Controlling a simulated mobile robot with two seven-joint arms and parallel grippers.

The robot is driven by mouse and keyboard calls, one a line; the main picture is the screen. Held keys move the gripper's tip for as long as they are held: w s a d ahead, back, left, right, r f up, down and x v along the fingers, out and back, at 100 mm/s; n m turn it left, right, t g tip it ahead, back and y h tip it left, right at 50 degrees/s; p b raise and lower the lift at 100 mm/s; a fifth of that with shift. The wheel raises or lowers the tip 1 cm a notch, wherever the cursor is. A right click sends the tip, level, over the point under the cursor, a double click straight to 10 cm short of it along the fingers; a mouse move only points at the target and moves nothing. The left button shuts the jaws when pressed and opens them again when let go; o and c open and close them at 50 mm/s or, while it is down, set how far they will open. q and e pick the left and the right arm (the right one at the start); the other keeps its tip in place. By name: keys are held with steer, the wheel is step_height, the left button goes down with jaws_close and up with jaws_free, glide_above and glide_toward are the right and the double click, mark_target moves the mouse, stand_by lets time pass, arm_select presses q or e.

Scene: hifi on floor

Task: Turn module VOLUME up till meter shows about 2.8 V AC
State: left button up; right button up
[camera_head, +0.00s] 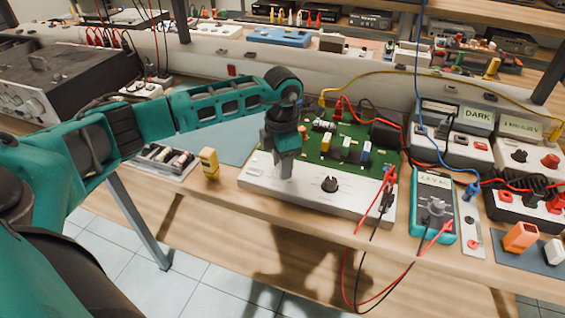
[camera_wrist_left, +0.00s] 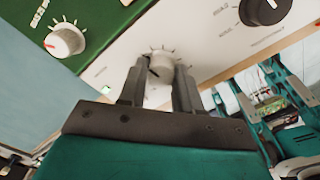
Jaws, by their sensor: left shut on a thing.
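The module (camera_head: 300,199) is a white front panel with a green circuit board behind it, on the bench. A black knob (camera_head: 330,184) sits on the panel, right of my left gripper (camera_head: 286,174). In the left wrist view, my left gripper (camera_wrist_left: 160,82) is shut on a pale grey knob (camera_wrist_left: 161,63) with tick marks around it; the fingers hide its label. That view also shows the black knob (camera_wrist_left: 263,10) and a white knob with a red mark (camera_wrist_left: 66,40) on the green board. The teal meter (camera_head: 433,205) has a lit display; its digits are too small to read surely.
A small yellow block (camera_head: 209,163) stands left of the module. Red and black leads (camera_head: 385,205) hang over the bench edge beside the meter. Boxes, one marked DARK (camera_head: 467,118), stand at the right. An orange block (camera_head: 520,237) lies near the right front.

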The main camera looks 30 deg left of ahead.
arm_select(q)
steer(key=o, duration=1)
steer(key=shift+o, duration=0.2)
step_height(320, 180, up, 13)
